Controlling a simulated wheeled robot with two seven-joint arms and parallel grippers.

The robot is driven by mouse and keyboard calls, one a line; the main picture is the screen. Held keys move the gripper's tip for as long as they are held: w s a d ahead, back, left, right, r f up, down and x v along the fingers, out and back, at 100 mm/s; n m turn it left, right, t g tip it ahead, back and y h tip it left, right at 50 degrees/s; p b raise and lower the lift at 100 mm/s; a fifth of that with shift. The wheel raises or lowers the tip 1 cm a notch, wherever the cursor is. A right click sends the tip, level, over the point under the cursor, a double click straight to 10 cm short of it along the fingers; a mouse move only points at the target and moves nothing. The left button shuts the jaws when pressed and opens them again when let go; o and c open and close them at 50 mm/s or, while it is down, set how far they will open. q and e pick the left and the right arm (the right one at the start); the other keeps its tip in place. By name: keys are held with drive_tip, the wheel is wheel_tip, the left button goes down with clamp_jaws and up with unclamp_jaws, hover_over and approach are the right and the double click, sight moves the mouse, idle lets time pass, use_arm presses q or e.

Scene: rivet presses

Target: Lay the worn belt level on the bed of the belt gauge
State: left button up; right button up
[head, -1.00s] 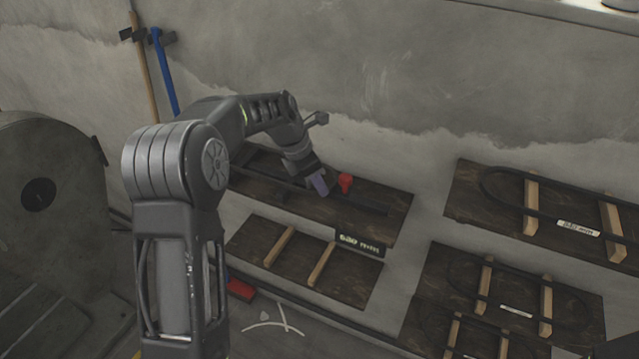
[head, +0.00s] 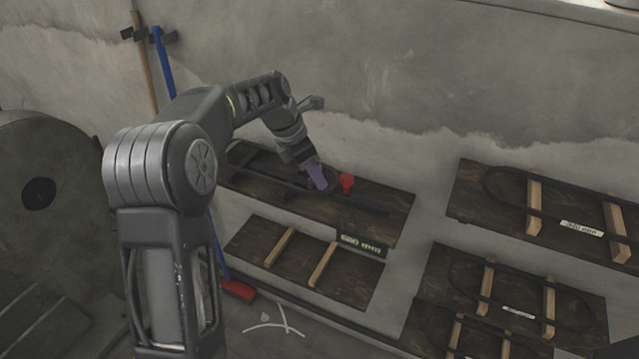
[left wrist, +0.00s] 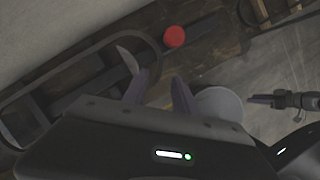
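My left gripper (head: 318,178) hangs over the dark wooden board with the red knob (head: 347,182), just left of the knob. In the left wrist view its two fingers (left wrist: 158,90) are apart, with nothing clearly held between them. A dark belt loop (left wrist: 62,70) lies along the board in the left wrist view, its rounded end just beyond the fingers. The board (head: 390,205), apparently the belt gauge, carries a long dark bar (head: 365,205). At the right of the left wrist view, a dark shape (left wrist: 290,100) looks like my right gripper, seen side-on.
A lower board (head: 350,285) with wooden strips and a dark label plate (head: 362,244) is below the gauge. Boards with labelled belts hang at right (head: 500,215) and below it (head: 520,285). Blue-handled (head: 163,65) and wooden-handled tools stand at the wall. A large round machine (head: 60,200) stands at left.

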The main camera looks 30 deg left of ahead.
use_arm(q)
drive_tip(key=shift+v, duration=1.85)
drive_tip(key=shift+f, duration=0.1)
